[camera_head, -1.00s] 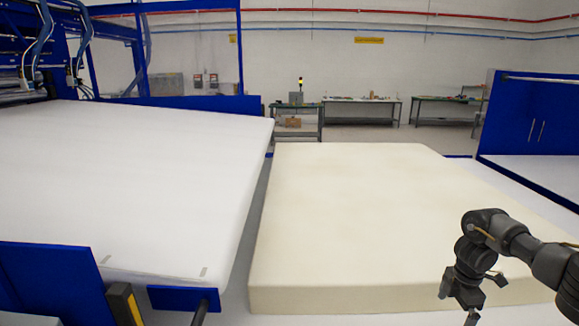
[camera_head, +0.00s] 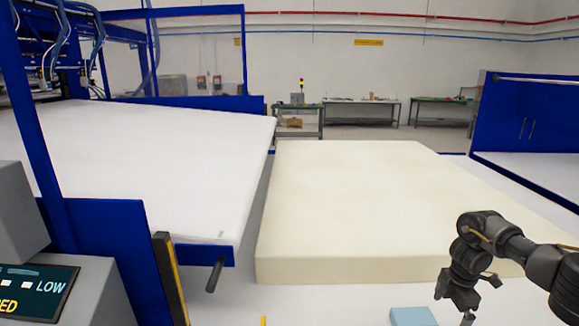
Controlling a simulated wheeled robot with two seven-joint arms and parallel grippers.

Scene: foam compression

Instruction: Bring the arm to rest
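My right arm comes in from the right edge in the head view, bent at the elbow and pointing down. My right gripper (camera_head: 463,300) hangs low in front of the near right part of the cream foam block (camera_head: 355,205). Its fingers are small and dark, and I cannot tell whether they are open or shut. No object shows between them. The foam block lies flat on a white surface (camera_head: 335,303). My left arm and gripper are out of view.
A white machine bed (camera_head: 150,155) with a blue frame stands left of the foam. A grey control panel (camera_head: 35,290) is at the lower left. A light blue block (camera_head: 412,316) lies at the bottom edge, left of my gripper. Blue cabinet walls (camera_head: 530,125) stand at the right.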

